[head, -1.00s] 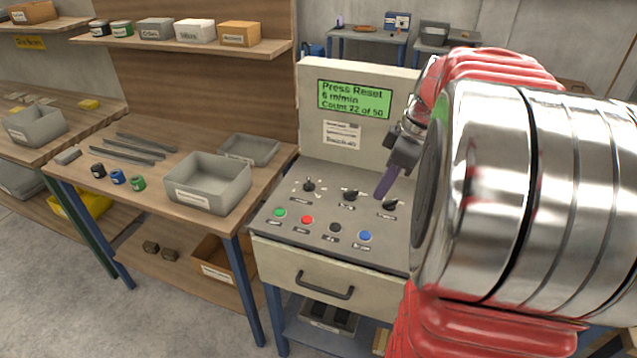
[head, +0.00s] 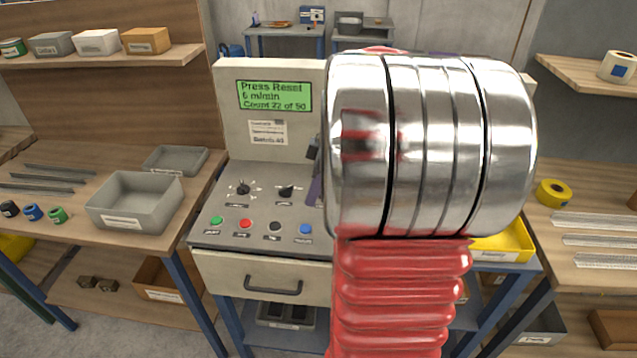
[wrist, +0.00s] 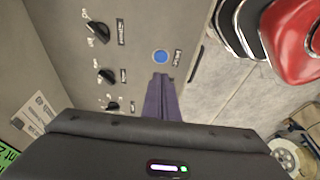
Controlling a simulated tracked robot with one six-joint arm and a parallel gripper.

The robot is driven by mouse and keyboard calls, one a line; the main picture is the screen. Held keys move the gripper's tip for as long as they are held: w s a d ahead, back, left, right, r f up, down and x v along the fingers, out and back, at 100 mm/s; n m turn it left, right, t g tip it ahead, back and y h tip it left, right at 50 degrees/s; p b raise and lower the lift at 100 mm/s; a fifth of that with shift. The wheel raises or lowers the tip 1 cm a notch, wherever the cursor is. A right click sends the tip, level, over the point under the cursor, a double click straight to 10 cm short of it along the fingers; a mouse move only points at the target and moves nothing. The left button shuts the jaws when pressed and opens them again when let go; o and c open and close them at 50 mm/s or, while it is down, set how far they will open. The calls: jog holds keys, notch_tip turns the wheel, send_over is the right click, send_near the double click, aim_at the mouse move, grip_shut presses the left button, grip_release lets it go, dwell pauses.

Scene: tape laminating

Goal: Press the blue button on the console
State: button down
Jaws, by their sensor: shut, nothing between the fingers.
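The blue button (head: 305,229) is the rightmost of a row on the sloped console panel (head: 262,210), beside black, red and green buttons. It also shows in the wrist view (wrist: 161,57), just past the fingertips. My gripper (wrist: 160,78) has its purple fingers shut together with nothing between them. In the wrist view the fingertips appear close to the button, but I cannot tell the gap or any contact. In the head view my arm hides most of the gripper; only a sliver of purple finger (head: 314,190) shows above the button.
Black knobs (head: 242,187) stand above the buttons. The console's green display (head: 274,96) reads "Press Reset". A drawer handle (head: 273,286) sticks out below. Left is a bench with a grey bin (head: 134,201); right is a bench with yellow tape (head: 553,192).

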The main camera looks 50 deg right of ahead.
aim_at(306, 228)
jog(key=x, duration=0.7)
jog(key=shift+s+d+f, duration=0.15)
jog(key=shift+s+f, duration=0.15)
jog(key=shift+f, duration=0.65)
jog(key=shift+f, duration=0.6)
jog(key=shift+s+f, duration=0.2)
jog(key=shift+f, duration=0.3)
jog(key=shift+r, duration=0.1)
jog(key=shift+w+r, duration=0.15)
jog(key=shift+r, duration=0.45)
jog(key=w+v, duration=0.1)
jog(key=v, duration=1.2)
jog(key=shift+r, duration=0.5)
